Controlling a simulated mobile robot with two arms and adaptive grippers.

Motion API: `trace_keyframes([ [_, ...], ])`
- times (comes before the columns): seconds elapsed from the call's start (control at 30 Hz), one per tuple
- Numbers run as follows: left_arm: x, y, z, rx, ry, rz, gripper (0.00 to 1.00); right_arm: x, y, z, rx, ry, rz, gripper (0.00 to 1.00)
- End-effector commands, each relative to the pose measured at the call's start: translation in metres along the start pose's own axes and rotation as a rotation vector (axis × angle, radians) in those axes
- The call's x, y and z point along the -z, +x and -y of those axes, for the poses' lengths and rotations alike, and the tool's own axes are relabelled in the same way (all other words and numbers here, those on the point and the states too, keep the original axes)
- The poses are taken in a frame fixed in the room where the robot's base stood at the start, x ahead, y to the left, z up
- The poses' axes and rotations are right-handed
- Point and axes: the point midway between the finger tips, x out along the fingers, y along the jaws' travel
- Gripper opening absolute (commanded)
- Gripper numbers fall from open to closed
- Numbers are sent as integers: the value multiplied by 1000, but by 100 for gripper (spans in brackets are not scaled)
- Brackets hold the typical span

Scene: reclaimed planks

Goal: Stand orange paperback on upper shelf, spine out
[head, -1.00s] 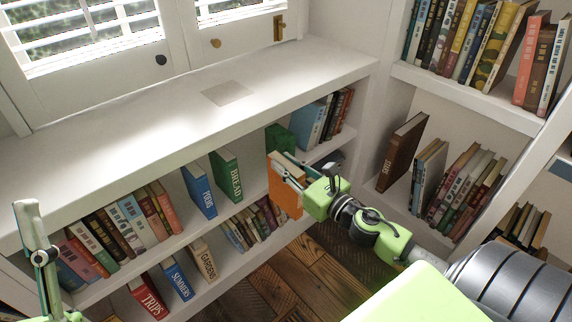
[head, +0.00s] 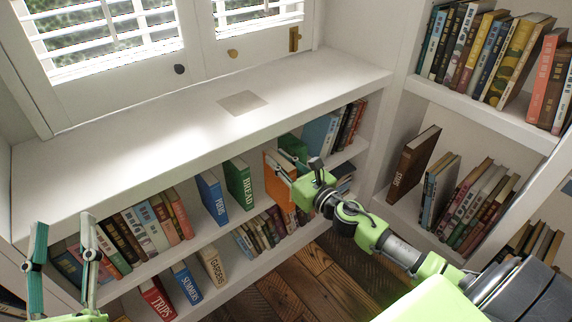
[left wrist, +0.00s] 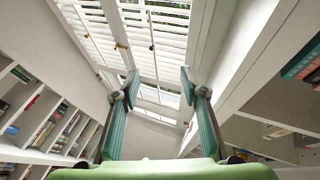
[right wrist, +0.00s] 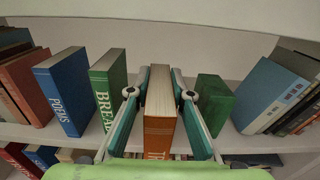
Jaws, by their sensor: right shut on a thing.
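The orange paperback (head: 276,182) is upright at the front of the upper shelf (head: 140,273), in the gap between the green BREAD book (head: 238,184) and a plain green book (head: 293,148). My right gripper (head: 289,172) is shut on it from the front. In the right wrist view the paperback (right wrist: 160,125) sits between both fingers, its lettered orange spine facing my wrist and its pale page edges on top. I cannot tell whether its base touches the shelf. My left gripper (head: 62,245) is open and empty at the far left; it also shows in the left wrist view (left wrist: 160,85).
The blue POEMS book (head: 212,198) stands left of BREAD. Blue and dark books (head: 320,135) lean at the right end. The lower shelf holds several books, including GARDENS (head: 212,267). The white top (head: 170,140) is clear. A side bookcase (head: 480,108) stands at the right.

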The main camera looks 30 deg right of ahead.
Motion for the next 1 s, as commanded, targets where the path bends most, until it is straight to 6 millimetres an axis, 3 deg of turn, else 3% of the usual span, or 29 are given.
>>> trace_keyframes([
  [0.33,-12,-1,2,3,2,55,40,-3,36,0,0,1,5,0],
  [0.7,-7,-1,1,2,2,28,40,-2,71,0,1,1,4,0],
  [1.0,4,0,-1,-2,-1,-21,40,-2,86,0,0,0,3,0],
])
